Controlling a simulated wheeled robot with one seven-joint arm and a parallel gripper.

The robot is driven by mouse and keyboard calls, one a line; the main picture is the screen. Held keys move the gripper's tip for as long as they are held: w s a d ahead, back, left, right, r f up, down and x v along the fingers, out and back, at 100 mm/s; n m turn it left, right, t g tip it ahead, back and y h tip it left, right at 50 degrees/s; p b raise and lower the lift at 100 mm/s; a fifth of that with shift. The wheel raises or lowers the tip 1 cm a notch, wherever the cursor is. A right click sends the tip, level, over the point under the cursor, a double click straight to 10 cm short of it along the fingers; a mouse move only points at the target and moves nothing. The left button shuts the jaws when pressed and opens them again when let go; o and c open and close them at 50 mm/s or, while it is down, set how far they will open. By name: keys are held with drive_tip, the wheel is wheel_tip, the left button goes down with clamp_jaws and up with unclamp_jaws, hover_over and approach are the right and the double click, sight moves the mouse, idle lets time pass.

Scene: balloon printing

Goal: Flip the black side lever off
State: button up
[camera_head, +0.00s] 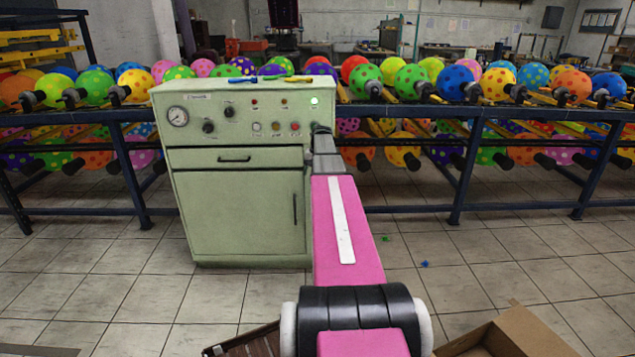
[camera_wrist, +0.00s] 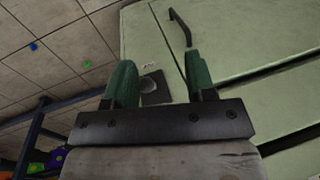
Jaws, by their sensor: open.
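The green cabinet machine (camera_head: 245,215) stands in front of the racks. In the wrist view, its narrow side face shows a small square black plate (camera_wrist: 154,88) with a small label beside it. The plate lies between the green fingers of my gripper (camera_wrist: 159,62), which are apart with nothing held. I cannot tell the lever's exact shape or position on the plate. In the head view my gripper (camera_head: 322,130) is at the machine's right upper edge, and the side face is hidden behind my arm. Contact with the plate cannot be told.
The black door handle (camera_wrist: 180,27) sticks out near my right finger; it also shows in the head view (camera_head: 294,208). A blue rack (camera_head: 500,207) with many dotted balloons runs behind. An open cardboard box (camera_head: 525,335) lies at the lower right.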

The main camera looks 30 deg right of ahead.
drive_tip(key=w+d+r, duration=0.3)
drive_tip(key=d, duration=0.3)
drive_tip(key=shift+m, duration=0.3)
drive_tip(key=x, duration=1)
drive_tip(key=shift+w+f, duration=0.1)
clamp_jaws()
